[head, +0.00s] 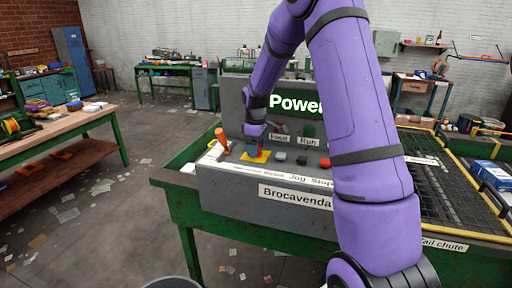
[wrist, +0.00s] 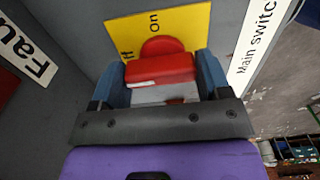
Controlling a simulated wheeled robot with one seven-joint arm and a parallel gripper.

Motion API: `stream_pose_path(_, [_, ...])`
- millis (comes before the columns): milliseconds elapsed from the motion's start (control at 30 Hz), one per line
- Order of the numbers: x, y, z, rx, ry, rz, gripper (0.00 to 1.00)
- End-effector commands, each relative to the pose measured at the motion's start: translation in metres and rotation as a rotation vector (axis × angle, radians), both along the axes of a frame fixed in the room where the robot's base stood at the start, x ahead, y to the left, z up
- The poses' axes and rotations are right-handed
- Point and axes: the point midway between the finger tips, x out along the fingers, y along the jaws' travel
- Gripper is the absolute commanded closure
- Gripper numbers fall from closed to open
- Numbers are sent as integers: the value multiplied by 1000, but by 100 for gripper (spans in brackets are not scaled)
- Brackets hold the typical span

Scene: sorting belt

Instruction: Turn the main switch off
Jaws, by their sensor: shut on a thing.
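The main switch has a red handle (wrist: 162,70) on a yellow plate (wrist: 125,32) printed "On" and partly hidden "Off". A white "Main switch" label (wrist: 258,40) is beside the plate in the wrist view. My gripper (wrist: 160,82) is shut on the red handle, with one blue finger on each side of it. In the head view my gripper (head: 254,148) points down at the yellow plate (head: 262,156) on the grey console (head: 230,185), and it hides most of the handle. I cannot tell exactly which mark the handle points to.
An orange lever (head: 222,141) stands just left of the switch. Several buttons, including a red one (head: 325,163), sit to the right. A "Power" sign panel (head: 292,100) rises behind. A black grid (head: 450,195) with yellow rails lies to the right.

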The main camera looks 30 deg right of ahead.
Motion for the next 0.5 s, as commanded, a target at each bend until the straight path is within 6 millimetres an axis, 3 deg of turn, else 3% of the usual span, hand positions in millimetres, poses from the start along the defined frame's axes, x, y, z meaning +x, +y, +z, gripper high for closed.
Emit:
stream_pose_path(400, [0,0,0,-1,-1,9,53])
stream_pose_path(433, [0,0,0,-1,-1,9,28])
stream_pose_path(500, [0,0,0,-1,-1,8,11])
